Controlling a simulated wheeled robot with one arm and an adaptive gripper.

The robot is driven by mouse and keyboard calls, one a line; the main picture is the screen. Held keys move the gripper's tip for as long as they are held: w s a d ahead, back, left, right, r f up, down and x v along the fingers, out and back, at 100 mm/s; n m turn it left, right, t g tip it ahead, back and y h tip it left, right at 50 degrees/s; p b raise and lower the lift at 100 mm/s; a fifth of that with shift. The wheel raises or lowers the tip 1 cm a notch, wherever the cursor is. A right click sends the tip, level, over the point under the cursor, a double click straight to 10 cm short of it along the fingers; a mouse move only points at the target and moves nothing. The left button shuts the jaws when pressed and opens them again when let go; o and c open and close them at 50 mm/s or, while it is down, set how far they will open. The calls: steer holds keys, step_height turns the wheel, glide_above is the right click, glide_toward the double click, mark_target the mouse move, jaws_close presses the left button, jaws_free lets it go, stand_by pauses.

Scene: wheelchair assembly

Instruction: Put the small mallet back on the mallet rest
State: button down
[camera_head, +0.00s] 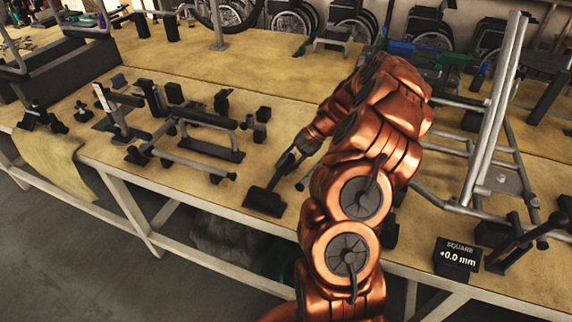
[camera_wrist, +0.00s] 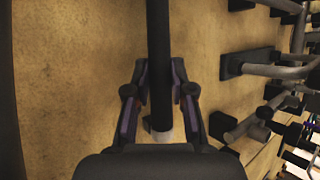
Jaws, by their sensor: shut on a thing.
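My gripper (camera_head: 288,162) is low over the front of the workbench, left of my copper arm. In the wrist view its two fingers (camera_wrist: 159,72) stand on either side of a dark straight handle (camera_wrist: 158,35), shut on it. This handle, apparently the small mallet's, has a pale grey end near the palm and runs out of the top of the picture. A dark block (camera_head: 265,202) is at the bench's front edge just below the gripper, with a dark bar rising from it. I cannot tell whether it is the mallet's head or its rest.
Dark fixtures and a grey tube frame (camera_head: 210,148) stand left of the gripper. A large tubular wheelchair frame (camera_head: 492,120) is to the right of my arm. A sign reading "SQUARE +0.0 mm" (camera_head: 458,258) stands at the front right. Bare bench (camera_head: 95,148) shows at left.

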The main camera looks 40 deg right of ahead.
steer(key=shift+f, duration=0.2)
steer(key=c, duration=0.9)
jaws_free()
steer(key=v, duration=1.2)
steer(key=shift+a, duration=0.1)
